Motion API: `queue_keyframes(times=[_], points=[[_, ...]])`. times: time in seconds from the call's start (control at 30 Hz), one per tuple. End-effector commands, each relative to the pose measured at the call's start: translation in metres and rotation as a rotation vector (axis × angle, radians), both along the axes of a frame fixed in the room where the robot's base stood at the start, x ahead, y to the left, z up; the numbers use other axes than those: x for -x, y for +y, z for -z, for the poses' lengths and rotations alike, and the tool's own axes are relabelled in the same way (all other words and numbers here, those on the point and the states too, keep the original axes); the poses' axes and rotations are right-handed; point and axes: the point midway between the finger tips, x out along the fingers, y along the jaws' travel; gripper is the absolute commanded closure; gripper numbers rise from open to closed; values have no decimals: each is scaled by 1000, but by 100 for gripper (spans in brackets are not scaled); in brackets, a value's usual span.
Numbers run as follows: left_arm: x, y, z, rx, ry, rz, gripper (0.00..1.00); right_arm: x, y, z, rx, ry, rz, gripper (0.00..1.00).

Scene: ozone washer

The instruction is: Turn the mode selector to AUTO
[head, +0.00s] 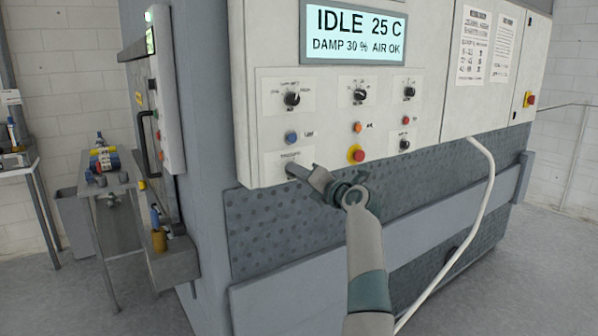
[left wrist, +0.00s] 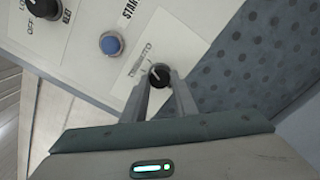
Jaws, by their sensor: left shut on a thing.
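The mode selector is a small black knob (left wrist: 159,72) on a white label plate at the bottom left of the control panel, seen in the left wrist view. My left gripper (left wrist: 161,82) is shut on it, with one finger on each side. The plate's lettering is partly readable and seems to end in "AUTO". Which way the knob points is too small to tell. In the head view my left gripper (head: 294,171) reaches the same plate and hides the knob. My right gripper is not in view.
Above the gripper are a blue START button (head: 291,137) and a black rotary knob (head: 291,99). The display (head: 354,33) reads IDLE. A white hose (head: 478,215) hangs at the right.

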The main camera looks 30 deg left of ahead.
Motion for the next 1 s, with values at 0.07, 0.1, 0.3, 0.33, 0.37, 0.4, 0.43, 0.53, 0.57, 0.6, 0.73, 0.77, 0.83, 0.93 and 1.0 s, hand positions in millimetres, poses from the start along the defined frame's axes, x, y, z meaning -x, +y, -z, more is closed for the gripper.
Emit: queue_keyframes(times=[0.07, 0.1, 0.3, 0.33, 0.37, 0.4, 0.43, 0.53, 0.57, 0.6, 0.73, 0.77, 0.83, 0.93, 1.0], points=[[0, 0, 0, -3, 2, 1, 96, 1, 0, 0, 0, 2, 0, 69], [0, 0, 0, -3, 2, 1, 96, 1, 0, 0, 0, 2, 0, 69], [0, 0, 0, -3, 2, 1, 96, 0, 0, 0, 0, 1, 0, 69], [0, 0, 0, -3, 1, 1, 67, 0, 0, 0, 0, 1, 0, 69], [0, 0, 0, -3, 1, 1, 60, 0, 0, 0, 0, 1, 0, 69], [0, 0, 0, -2, 1, 0, 55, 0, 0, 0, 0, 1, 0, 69], [0, 0, 0, -2, 1, 0, 55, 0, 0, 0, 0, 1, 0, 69], [0, 0, 0, -1, 2, 1, 55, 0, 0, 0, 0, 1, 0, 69], [0, 0, 0, -1, 2, 1, 55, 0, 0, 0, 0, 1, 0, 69], [0, 0, 0, -1, 1, 1, 55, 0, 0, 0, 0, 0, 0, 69], [0, 0, 0, 0, 1, 0, 55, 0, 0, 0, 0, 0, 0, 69], [0, -1, 0, 0, 1, 0, 55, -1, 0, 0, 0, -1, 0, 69], [0, -2, 0, 0, 1, 0, 55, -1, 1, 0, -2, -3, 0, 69], [0, -5, 0, -1, 2, -1, 55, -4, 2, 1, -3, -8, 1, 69], [-1, -8, 1, -1, 2, -1, 55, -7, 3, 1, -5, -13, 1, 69]])
